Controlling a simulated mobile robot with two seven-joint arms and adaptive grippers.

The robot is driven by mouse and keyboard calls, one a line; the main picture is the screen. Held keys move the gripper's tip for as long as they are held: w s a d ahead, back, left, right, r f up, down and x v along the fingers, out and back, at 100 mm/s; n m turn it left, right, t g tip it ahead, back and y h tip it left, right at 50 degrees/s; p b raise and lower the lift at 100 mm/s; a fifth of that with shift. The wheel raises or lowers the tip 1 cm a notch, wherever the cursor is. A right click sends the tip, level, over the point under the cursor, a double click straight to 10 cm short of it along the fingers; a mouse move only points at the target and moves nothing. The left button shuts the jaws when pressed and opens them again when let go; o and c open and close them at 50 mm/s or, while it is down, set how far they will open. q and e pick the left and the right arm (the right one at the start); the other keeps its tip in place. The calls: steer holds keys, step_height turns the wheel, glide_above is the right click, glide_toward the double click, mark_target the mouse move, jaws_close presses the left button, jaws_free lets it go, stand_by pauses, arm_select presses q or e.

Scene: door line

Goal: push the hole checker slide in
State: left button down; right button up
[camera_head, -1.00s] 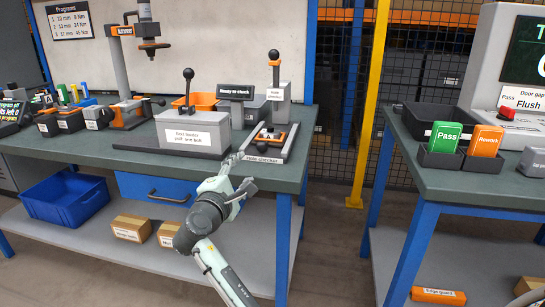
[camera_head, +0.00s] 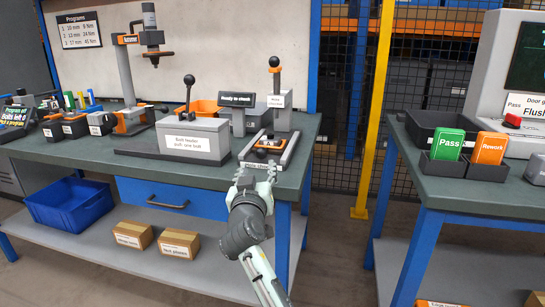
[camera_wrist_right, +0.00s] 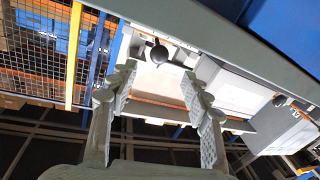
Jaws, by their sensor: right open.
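The hole checker (camera_head: 284,121) stands at the right end of the left bench, with a grey post and a black-knobbed lever. Its slide (camera_head: 268,144), carrying an orange and black part, sits low between two rails that run toward the bench's front edge. My right gripper (camera_head: 254,180) is at that front edge, just in front of the rails. Its fingers are apart and empty, as the right wrist view (camera_wrist_right: 158,88) also shows. The fingers partly cover the front label of the checker, and I cannot tell whether they touch it. My left gripper is out of view.
A grey bolt feeder (camera_head: 193,138) with a black-knobbed lever stands left of the checker. A "Ready to check" display (camera_head: 237,99) is behind. A second bench (camera_head: 480,195) with Pass and Rework boxes stands right, across a gap with a yellow post (camera_head: 374,110).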

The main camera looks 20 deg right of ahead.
mark_target(261, 156)
steer(key=x, duration=0.6)
steer(key=shift+w+d+r+p, duration=0.15)
steer(key=shift+w+p, duration=0.2)
steer(key=shift+w+d, duration=0.25)
steer(key=shift+w, duration=0.25)
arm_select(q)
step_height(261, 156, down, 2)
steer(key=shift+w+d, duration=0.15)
